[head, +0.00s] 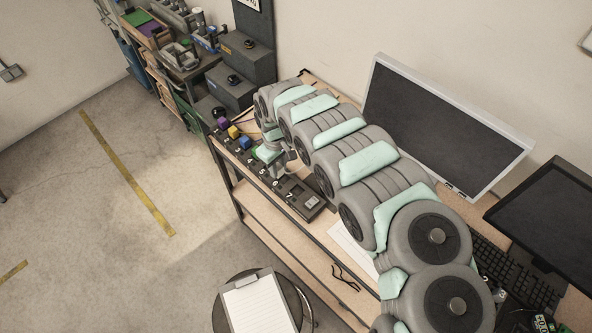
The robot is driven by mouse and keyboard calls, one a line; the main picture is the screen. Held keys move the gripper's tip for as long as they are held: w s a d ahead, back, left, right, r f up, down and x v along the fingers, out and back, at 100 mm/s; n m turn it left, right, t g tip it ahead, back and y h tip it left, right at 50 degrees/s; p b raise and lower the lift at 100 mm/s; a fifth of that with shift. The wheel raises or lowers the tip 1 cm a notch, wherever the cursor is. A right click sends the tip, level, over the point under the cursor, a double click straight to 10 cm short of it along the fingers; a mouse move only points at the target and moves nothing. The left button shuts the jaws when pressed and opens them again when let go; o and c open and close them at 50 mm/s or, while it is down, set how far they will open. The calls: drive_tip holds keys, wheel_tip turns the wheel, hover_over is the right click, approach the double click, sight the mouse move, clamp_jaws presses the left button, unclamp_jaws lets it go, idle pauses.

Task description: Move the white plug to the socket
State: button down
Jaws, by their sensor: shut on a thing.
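A long dark strip (292,187) with white numbers runs along the workbench's front edge. Purple (223,123), yellow (233,131) and blue (244,142) blocks stand on its far part. My gripper (273,163) is low over the middle of the strip, beside a green piece (266,153).
Paper (350,244) and glasses (346,278) lie on the bench. A stool with a clipboard (258,305) stands in front. Dark boxes (247,60) stand beyond. The floor at left is mostly clear.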

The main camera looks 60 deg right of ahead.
drive_tip(key=s+d+f+b, duration=0.1)
drive_tip(key=f, duration=0.1)
drive_tip(key=s+f+b, duration=0.2)
drive_tip(key=f, duration=0.1)
drive_tip(key=s+d+f+b, duration=0.1)
drive_tip(key=s+f+b, duration=0.1)
drive_tip(key=shift+s+d+f, duration=0.25)
drive_tip(key=shift+d+f, duration=0.05)
drive_tip(key=shift+f, duration=0.1)
drive_tip(key=shift+f+b, duration=0.4)
drive_tip(key=shift+f, duration=0.25)
drive_tip(key=shift+p, duration=0.65)
drive_tip(key=shift+f, duration=0.2)
idle(0.3)
drive_tip(key=shift+f, duration=0.3)
drive_tip(key=shift+f, duration=0.15)
idle(0.3)
drive_tip(key=shift+f, duration=0.25)
